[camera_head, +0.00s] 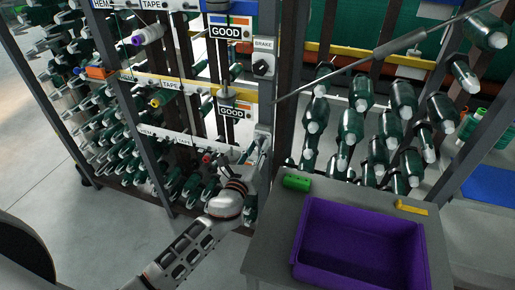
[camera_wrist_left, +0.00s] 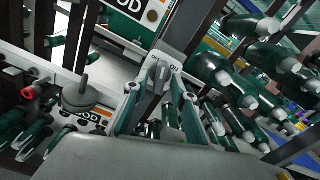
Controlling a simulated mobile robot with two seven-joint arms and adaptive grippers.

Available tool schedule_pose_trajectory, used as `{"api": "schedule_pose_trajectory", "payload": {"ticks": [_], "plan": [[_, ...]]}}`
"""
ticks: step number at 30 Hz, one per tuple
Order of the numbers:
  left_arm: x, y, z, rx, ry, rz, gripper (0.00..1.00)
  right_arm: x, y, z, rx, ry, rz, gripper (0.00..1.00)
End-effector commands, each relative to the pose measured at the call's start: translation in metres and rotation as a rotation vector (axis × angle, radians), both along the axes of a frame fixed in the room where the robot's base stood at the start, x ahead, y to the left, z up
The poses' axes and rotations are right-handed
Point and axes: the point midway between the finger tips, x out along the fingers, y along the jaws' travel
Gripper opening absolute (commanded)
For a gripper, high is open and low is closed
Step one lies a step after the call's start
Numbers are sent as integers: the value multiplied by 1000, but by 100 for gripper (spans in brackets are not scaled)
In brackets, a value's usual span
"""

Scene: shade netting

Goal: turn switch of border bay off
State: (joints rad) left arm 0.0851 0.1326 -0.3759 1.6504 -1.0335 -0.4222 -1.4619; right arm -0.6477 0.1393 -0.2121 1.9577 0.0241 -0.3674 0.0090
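My left gripper (camera_head: 257,152) is raised at the grey post below the box marked BRAKE. In the left wrist view, its two fingers (camera_wrist_left: 156,94) are apart, one on each side of a grey switch lever (camera_wrist_left: 157,74). The lever sits on a pale plate (camera_wrist_left: 172,58) with "ON" printed at its right and another label, partly hidden, at its left. I cannot tell whether the fingers touch the lever. In the head view the gripper hides this switch. My right gripper is in neither view.
A black knob on the BRAKE box (camera_head: 263,67) is higher on the same post. GOOD signs (camera_head: 233,110) and bobbin racks stand left. A grey table with a purple bin (camera_head: 362,240), a green block (camera_head: 297,182) and a yellow piece (camera_head: 411,207) is at right. A thin rod (camera_head: 350,66) crosses above.

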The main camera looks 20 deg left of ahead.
Motion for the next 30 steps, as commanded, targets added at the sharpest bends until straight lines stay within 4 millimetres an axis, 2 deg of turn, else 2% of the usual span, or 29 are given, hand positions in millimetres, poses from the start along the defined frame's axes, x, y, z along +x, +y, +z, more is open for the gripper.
{"api": "schedule_pose_trajectory", "payload": {"ticks": [1,2,3,14,30], "plan": [[0,0,0,0,0,0,10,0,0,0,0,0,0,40],[0,0,0,0,0,0,2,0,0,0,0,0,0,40],[0,0,0,0,0,0,0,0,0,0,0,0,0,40],[0,0,0,-36,1,0,0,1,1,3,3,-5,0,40],[0,-1,0,-366,13,1,0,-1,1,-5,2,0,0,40]]}}
